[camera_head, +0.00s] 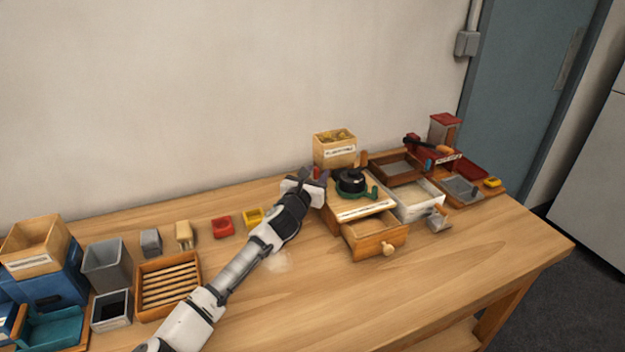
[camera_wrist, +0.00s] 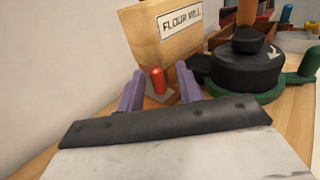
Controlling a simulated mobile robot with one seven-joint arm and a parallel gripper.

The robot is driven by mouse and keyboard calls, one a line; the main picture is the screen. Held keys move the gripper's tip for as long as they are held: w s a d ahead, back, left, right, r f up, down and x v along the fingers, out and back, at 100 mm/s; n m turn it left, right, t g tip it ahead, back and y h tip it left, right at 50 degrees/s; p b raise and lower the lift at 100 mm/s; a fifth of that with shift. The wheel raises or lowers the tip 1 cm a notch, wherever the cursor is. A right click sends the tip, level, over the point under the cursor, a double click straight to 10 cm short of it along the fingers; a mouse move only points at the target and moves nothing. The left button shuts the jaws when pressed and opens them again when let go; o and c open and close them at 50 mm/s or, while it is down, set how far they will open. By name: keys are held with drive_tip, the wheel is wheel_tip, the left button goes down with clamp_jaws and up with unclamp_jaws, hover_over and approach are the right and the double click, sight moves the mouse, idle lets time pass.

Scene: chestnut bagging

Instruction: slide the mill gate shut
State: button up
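The flour mill is a wooden box (camera_wrist: 165,35) labelled "FLOUR MILL" in the wrist view. In the head view its wooden hopper (camera_head: 334,158), filled with yellowish grain, stands near the wall. A red knob (camera_wrist: 157,80) sits low at the mill box's near side, apparently the gate's handle. My gripper (camera_wrist: 160,74) has its two purple fingers apart, one on each side of the red knob, with gaps visible. Contact is not visible. In the head view my gripper (camera_head: 314,177) is at the mill's left side. The gate plate itself and its position are hidden.
A black round stone on a green base (camera_wrist: 245,72) stands close to the right of my fingers. An open wooden drawer (camera_head: 375,238) juts toward the front. Trays (camera_head: 412,207) stand to the right, bins (camera_head: 105,262) to the left. The front middle table is clear.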

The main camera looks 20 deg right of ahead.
drive_tip(key=b+v, duration=0.4)
drive_tip(key=v, duration=0.9)
drive_tip(key=shift+s+a+b, duration=0.25)
drive_tip(key=shift+s+b, duration=0.05)
drive_tip(key=shift+c, duration=0.3)
idle(0.6)
